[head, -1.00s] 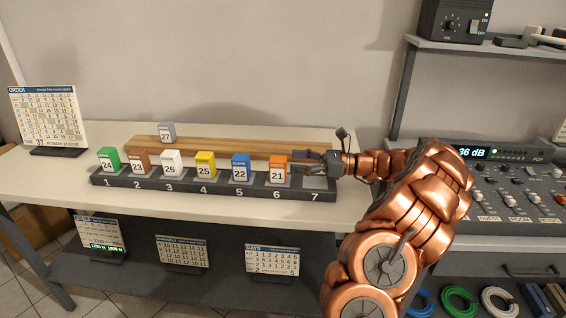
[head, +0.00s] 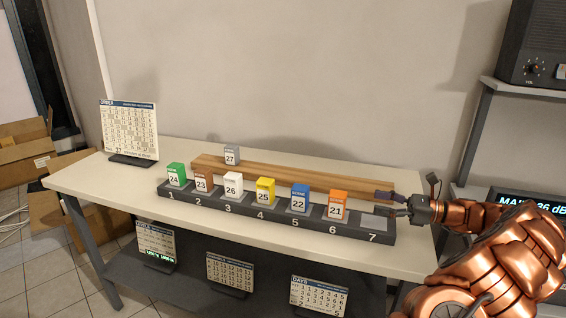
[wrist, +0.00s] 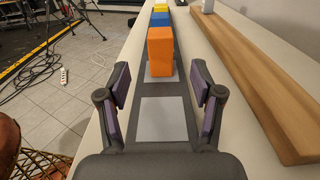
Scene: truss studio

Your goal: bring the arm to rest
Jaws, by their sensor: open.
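My gripper (head: 388,204) is at the right end of the numbered rack (head: 388,236), by slot 7, which is empty. In the wrist view my gripper (wrist: 162,95) is open, with nothing between its fingers, and the orange block (wrist: 161,55) stands ahead of it. In the head view the orange block numbered 21 (head: 337,208) stands in slot 6. Slots 1 to 5 hold the green 24 (head: 175,177), brown 23 (head: 203,182), white 26 (head: 233,188), yellow 25 (head: 265,193) and blue 22 (head: 299,200) blocks.
The wooden board (head: 310,180) lies behind the rack. An order calendar (head: 128,130) stands at the table's left. More calendars (head: 229,270) stand on the lower shelf. Audio equipment (head: 533,201) is to the right, behind my arm. The table's front strip is clear.

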